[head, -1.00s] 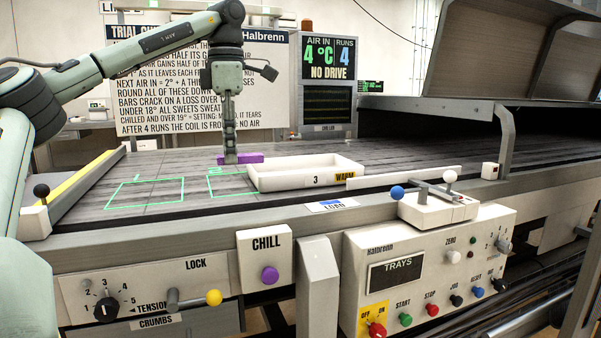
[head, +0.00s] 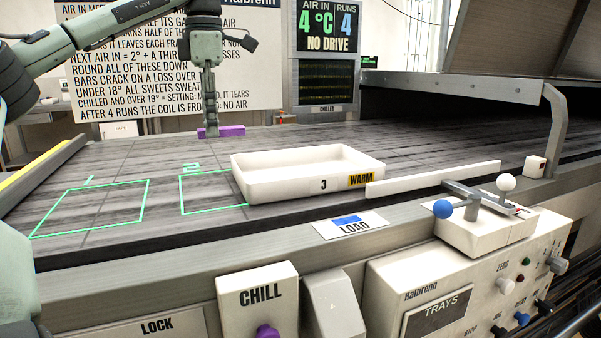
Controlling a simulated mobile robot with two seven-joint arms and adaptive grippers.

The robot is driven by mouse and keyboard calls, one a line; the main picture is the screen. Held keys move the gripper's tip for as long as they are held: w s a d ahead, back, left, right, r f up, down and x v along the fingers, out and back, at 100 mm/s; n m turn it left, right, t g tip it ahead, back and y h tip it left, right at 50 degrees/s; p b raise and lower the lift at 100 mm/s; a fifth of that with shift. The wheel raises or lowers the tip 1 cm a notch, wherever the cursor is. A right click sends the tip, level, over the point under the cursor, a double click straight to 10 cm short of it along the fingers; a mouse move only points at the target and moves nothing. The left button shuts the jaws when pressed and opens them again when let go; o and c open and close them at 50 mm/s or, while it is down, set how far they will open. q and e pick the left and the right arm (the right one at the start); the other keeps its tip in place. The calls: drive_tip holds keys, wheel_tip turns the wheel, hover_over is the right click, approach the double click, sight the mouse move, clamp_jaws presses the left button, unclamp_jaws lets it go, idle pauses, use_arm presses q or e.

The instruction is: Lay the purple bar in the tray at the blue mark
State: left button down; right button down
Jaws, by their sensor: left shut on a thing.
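The purple bar (head: 232,131) is at the far side of the belt in the head view, behind and left of the tray. My left gripper (head: 211,128) points down and is shut on the bar near its left part. Whether the bar touches the belt or hangs just above it I cannot tell. A blue mark (head: 347,220) is on the LOAD label on the front rail, just in front of the tray. My right gripper is not in view.
Green outlines 1 (head: 92,209) and 2 (head: 186,210) lie on the belt (head: 450,150) left of the tray. A white guide bar (head: 434,179) runs right of it. A dark hood (head: 460,85) covers the right.

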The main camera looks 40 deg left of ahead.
use_arm(q)
drive_tip(key=shift+w, duration=0.2)
drive_tip(key=w+d+f, duration=0.2)
drive_tip(key=w, duration=0.1)
drive_tip(key=w+d+f, duration=0.2)
drive_tip(key=w, duration=0.1)
drive_tip(key=w+d+f, duration=0.2)
drive_tip(key=w+d, duration=0.1)
drive_tip(key=shift+f, duration=2.4)
drive_tip(key=shift+f, duration=0.1)
drive_tip(key=c, duration=1.3)
unclamp_jaws()
drive_tip(key=shift+o, duration=0.2)
wheel_tip(320, 180, up, 12)
